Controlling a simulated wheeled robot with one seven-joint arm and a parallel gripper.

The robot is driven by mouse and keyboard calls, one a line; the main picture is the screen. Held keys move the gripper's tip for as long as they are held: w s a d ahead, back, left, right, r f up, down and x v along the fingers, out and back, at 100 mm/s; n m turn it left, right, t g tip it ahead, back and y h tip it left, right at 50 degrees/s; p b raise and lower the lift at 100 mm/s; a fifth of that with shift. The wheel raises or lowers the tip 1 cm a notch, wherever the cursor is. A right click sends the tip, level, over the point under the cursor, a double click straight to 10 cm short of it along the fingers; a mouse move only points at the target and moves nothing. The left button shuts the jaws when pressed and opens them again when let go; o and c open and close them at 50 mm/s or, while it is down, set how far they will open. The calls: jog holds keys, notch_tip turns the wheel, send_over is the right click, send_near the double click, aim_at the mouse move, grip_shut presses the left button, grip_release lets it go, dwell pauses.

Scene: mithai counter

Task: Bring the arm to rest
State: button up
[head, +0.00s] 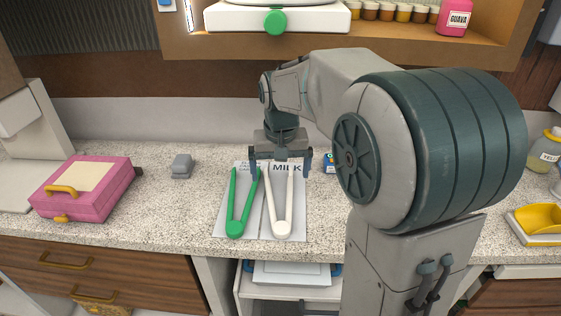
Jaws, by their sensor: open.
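My gripper (280,162) is open and empty, with its fingers pointing down at the back of a printed paper mat (225,222) on the counter. Green tongs (234,210) and white tongs (280,212) lie side by side on the mat, their round ends toward the front. The gripper's fingers are over the far ends of the tongs; I cannot tell how high above them they are. My arm reaches in from the right and hides part of the counter.
A pink box (84,190) with a yellow handle and a small grey object (181,166) stand to the left. A shelf (400,42) overhangs the back, holding jars and a pink bottle (455,17). A yellow scoop (540,219) lies at the right. An open drawer (290,293) shows below the counter.

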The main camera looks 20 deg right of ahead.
jog(key=shift+s+r, duration=0.15)
jog(key=shift+r, duration=1.15)
jog(key=s+f, duration=0.3)
jog(key=s, duration=0.6)
jog(key=s+f+n+t, duration=0.1)
jog(key=s+f, duration=0.2)
jog(key=s, duration=0.7)
jog(key=shift+n, duration=0.3)
